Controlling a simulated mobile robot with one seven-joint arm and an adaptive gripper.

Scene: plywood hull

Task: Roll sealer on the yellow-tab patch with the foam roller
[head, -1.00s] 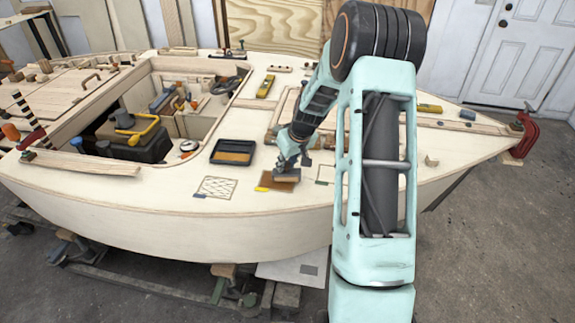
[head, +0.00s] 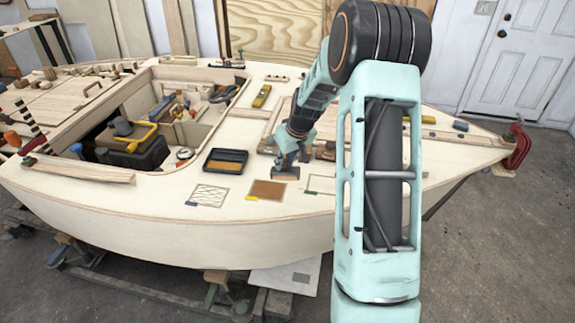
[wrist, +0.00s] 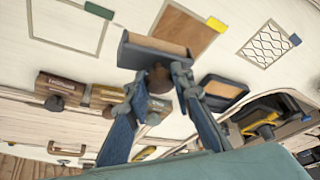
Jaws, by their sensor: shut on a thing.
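My gripper (head: 287,160) is shut on a tool with a dark knob, which I take to be the foam roller (head: 286,173). A black tray (head: 209,167) with an amber-brown floor lies behind left of the patch.
A hatched patch with a blue tab (head: 209,195) lies left, and a bare outlined patch with a green tab (wrist: 99,10) lies on the other side. Brown knobbed blocks (wrist: 60,88) lie farther back. The open cockpit with tools (head: 150,135) is at the left.

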